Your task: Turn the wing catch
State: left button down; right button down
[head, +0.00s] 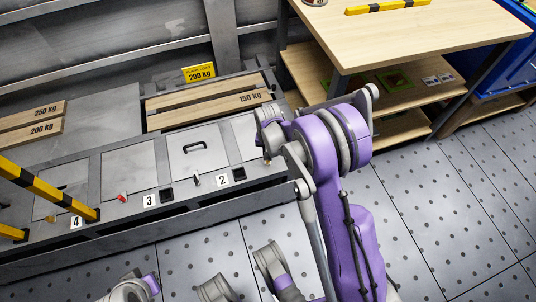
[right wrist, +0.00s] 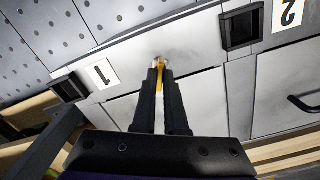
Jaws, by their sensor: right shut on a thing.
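A yellow wing catch (right wrist: 160,72) sits at the edge of a grey panel near label 1 in the right wrist view. My right gripper (right wrist: 160,68) is shut on it, with its dark fingers on both sides. The fingers hide part of the catch, so its exact angle is hard to tell. In the head view my purple right arm reaches over the right end of the panel row and hides most of this spot. My left gripper is not seen.
Wooden boards (head: 210,103) lie behind the panels. A yellow-black barrier (head: 45,188) stands at left. A wooden table (head: 420,40) is at right, with open floor in front.

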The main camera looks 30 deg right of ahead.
jog(key=n, duration=0.5)
dwell(0.5)
jog(key=c, duration=1)
grip_release()
jog(key=shift+o, duration=0.2)
jog(key=shift+r, duration=0.1)
notch_tip(320, 180, up, 11)
jog(key=p, duration=0.3)
jog(key=shift+f, duration=0.2)
jog(key=shift+r, duration=0.1)
